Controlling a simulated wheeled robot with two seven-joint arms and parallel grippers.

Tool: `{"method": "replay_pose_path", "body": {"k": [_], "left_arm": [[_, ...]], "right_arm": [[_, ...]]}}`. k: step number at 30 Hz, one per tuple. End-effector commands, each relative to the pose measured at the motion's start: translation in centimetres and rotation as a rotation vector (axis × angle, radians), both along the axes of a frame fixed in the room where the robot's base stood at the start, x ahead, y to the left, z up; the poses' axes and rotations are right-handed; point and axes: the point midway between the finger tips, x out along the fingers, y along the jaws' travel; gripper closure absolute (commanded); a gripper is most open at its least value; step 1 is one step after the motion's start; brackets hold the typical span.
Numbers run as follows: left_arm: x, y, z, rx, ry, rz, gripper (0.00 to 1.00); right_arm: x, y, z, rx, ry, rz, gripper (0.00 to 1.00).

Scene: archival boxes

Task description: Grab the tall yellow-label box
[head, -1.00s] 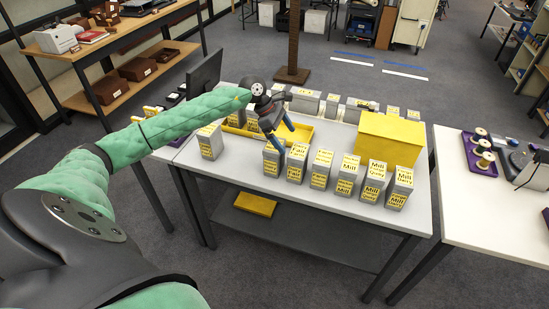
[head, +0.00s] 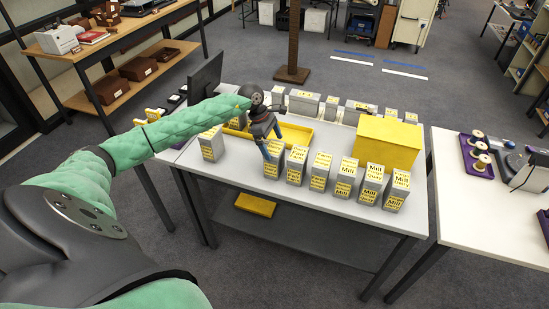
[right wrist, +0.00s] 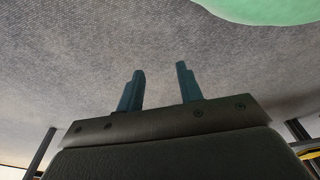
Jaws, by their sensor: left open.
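Several grey upright boxes with yellow labels stand along the table's front edge: one at the far left (head: 210,147), one by my gripper (head: 272,167), then others to the right (head: 296,168) (head: 346,179) (head: 396,192). They look similar in height, so I cannot tell which is the tall one. My left gripper (head: 273,147) is open, fingers pointing down, at the top of the second box from the left; contact is unclear. In the right wrist view, my right gripper (right wrist: 160,82) has its fingers apart with nothing between them, over grey floor.
A yellow tray (head: 297,133) lies behind the front row. A large yellow box (head: 388,143) stands at the table's right. More labelled boxes (head: 303,101) line the back. A dark monitor (head: 205,78) is at the left. A yellow container (head: 255,204) lies on the lower shelf.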

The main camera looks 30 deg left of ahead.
Motion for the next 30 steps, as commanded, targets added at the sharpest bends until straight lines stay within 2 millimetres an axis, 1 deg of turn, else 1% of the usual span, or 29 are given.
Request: {"method": "replay_pose_path", "body": {"k": [6, 10, 15, 21, 26, 30], "left_arm": [[-0.1, -0.6, -1.5, -0.002, 0.0, 0.0, 0.0], [0.0, -0.8, -2.3, 0.0, 0.0, 0.001, 0.0], [0.1, -1.0, -2.9, 0.0, 0.0, 0.0, 0.0], [0.1, -1.0, -2.9, 0.0, 0.0, 0.0, 0.0], [0.1, -1.0, -2.9, 0.0, -0.001, 0.0, 0.31], [0.1, -1.0, -2.9, 0.0, -0.001, 0.0, 0.59]], "right_arm": [[-1.3, -1.1, -1.8, -0.008, -0.014, 0.006, 0.64], [-1.9, -1.6, -2.6, -0.011, -0.022, 0.01, 0.64], [-2.1, -1.8, -3.1, -0.011, -0.028, 0.01, 0.64], [-2.1, -1.8, -3.1, -0.012, -0.028, 0.01, 0.64], [-2.1, -1.8, -3.1, -0.012, -0.028, 0.01, 0.64], [-2.1, -1.9, -3.1, -0.013, -0.029, 0.01, 0.64]]}}
